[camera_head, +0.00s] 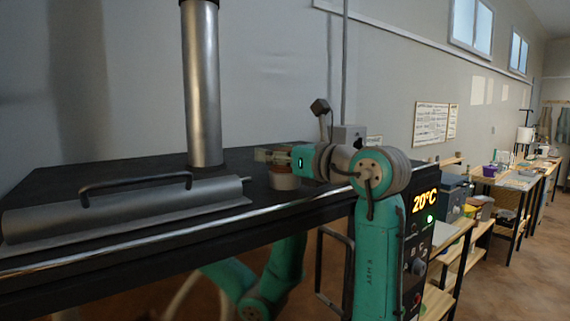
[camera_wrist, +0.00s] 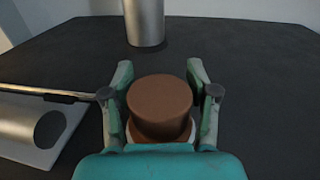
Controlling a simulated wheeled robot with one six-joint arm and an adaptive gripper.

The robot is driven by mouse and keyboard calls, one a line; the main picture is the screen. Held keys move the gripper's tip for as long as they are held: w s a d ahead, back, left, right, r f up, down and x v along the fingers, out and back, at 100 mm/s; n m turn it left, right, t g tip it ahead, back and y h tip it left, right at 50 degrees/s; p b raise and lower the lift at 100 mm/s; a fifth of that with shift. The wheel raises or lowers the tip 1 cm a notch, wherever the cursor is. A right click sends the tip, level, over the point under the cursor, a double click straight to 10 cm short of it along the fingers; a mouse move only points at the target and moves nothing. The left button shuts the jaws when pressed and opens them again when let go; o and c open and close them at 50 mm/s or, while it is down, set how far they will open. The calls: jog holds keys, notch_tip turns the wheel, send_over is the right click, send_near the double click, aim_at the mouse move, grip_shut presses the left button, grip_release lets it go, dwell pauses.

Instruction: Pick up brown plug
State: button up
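The brown plug (camera_wrist: 160,103) is a short, stepped round piece with a wider, paler base. In the wrist view it stands between the two fingers of my gripper (camera_wrist: 160,112). The fingers lie on either side of it, and narrow dark gaps seem to show beside its upper part. In the head view the plug (camera_head: 284,178) stands on the dark top of the kiln, just below my gripper (camera_head: 270,157). Whether the fingers touch its lower part is hidden.
A tall metal flue pipe (camera_head: 203,90) rises from the dark kiln top (camera_head: 140,170) behind the plug. A grey curved cover with a black handle (camera_head: 130,205) lies to the left. Open dark surface surrounds the plug.

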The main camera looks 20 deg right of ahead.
jog(key=c, duration=0.8)
grip_shut()
